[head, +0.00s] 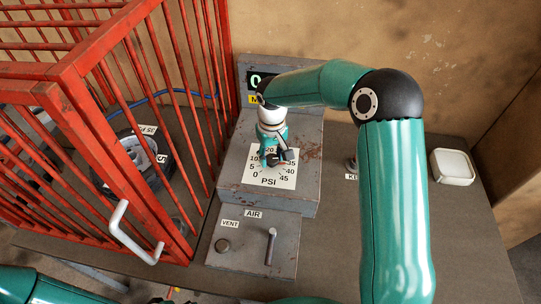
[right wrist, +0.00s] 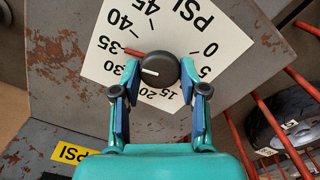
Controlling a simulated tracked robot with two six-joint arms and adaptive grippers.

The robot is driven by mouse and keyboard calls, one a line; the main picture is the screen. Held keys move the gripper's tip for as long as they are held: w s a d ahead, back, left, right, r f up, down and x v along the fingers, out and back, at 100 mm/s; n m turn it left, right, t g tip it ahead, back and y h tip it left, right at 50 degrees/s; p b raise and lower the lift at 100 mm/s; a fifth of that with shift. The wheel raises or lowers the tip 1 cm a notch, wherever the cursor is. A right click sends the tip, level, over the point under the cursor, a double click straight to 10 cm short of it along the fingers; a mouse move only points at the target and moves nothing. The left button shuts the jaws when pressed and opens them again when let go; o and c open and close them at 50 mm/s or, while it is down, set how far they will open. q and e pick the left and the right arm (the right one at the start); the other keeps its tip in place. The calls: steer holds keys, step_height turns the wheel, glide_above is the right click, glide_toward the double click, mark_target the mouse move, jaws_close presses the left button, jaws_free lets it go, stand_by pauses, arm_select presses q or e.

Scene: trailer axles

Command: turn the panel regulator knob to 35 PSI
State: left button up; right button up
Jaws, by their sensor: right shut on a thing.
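The panel regulator knob (right wrist: 158,70) is a round dark knob on a white PSI dial plate (right wrist: 190,30). Its white pointer mark points near the 30, short of the red line at 35 in the right wrist view. My right gripper (right wrist: 158,66) is shut on the knob, one finger on either side. In the head view the right gripper (head: 274,157) comes down over the dial plate (head: 268,180) and hides the knob and part of the scale. My left gripper is out of view.
A red barred cage (head: 130,120) stands left, with a white handle (head: 133,235) and a wheel (head: 142,155) inside. In front lies a grey panel (head: 255,255) with an AIR lever (head: 271,247) and VENT button (head: 222,245). A white box (head: 454,167) stands right.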

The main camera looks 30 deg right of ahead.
mark_target(271, 158)
steer(key=o, duration=1.1)
steer(key=shift+o, duration=0.2)
steer(key=shift+r, duration=0.15)
step_height(271, 158, up, 12)
steer(key=shift+f, duration=0.2)
